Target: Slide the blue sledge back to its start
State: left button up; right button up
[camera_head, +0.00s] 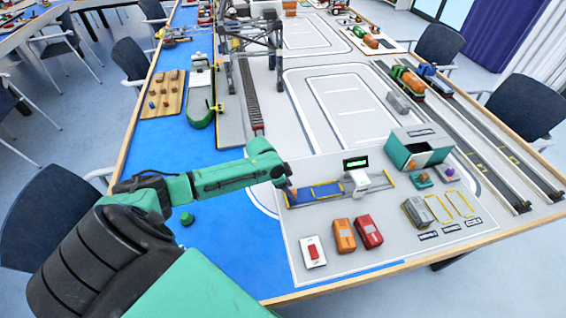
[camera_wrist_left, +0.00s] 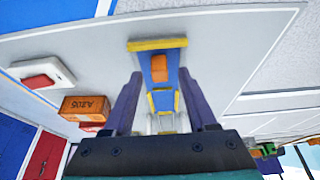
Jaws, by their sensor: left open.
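The blue sledge (camera_head: 328,190) lies on a low track with yellow edges at the front of the grey board. In the left wrist view, a blue strip with yellow bars (camera_wrist_left: 157,44) runs away from me and carries an orange block (camera_wrist_left: 158,72). My left gripper (camera_head: 286,182) is over the left end of the track. Its two purple fingers (camera_wrist_left: 160,85) are apart, one on each side of the strip, with the orange block between them in the picture. Whether they touch it cannot be told. My right gripper is not in view.
A white scanner arch (camera_head: 357,180) with a green display (camera_head: 355,163) straddles the track. A teal-and-grey box (camera_head: 418,148) stands behind right.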

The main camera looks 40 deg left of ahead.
pick_arm(q)
jog(key=v, duration=1.3)
jog(key=shift+s+r, duration=0.15)
jog(key=shift+s, duration=0.15)
jog(key=shift+a, duration=0.1)
